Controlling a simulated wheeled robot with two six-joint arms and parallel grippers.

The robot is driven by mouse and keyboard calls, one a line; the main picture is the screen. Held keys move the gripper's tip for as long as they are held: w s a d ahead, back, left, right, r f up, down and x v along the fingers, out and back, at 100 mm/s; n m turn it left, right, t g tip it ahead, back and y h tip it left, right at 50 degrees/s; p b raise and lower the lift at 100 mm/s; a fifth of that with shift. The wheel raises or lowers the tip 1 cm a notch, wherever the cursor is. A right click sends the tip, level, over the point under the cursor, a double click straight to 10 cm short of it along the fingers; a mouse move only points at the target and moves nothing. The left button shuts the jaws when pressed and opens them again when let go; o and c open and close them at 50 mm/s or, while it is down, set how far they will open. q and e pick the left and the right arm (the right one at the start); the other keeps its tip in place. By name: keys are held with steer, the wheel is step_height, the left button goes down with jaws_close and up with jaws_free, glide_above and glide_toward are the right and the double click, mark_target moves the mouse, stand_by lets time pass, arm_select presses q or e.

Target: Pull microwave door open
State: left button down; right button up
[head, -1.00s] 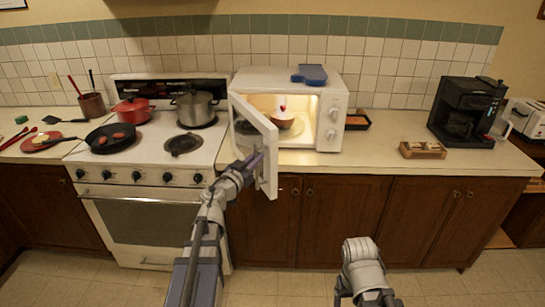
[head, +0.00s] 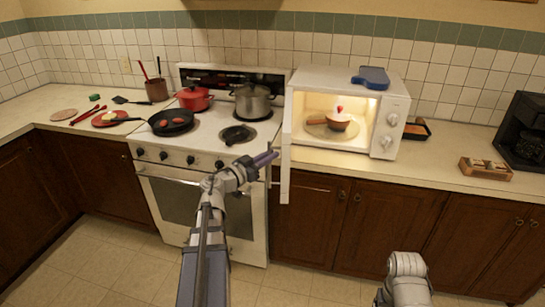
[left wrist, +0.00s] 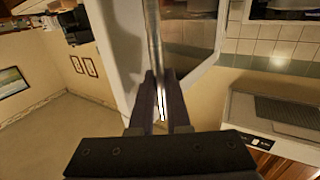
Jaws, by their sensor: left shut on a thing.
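The white microwave (head: 385,125) stands on the counter right of the stove, its lit inside exposed. Its door (head: 285,150) stands open at the left side, swung out toward me and seen nearly edge-on. My left gripper (head: 268,157) is at the door's outer side, shut on the handle. In the left wrist view, both fingers (left wrist: 162,98) are around the metal handle bar (left wrist: 154,35), with the door's dark window (left wrist: 190,45) beside it. My right gripper is out of view; only part of that arm shows.
The white stove (head: 205,145) is left of the door, with a steel pot (head: 253,101), a red pot (head: 193,98) and a black pan (head: 170,122). A black coffee maker (head: 525,130) stands far right. The floor before the stove is clear.

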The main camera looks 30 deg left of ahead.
arm_select(q)
steer(key=shift+w, duration=0.1)
steer(key=c, duration=0.9)
jaws_free()
steer(key=v, duration=0.8)
steer(key=shift+w, duration=0.1)
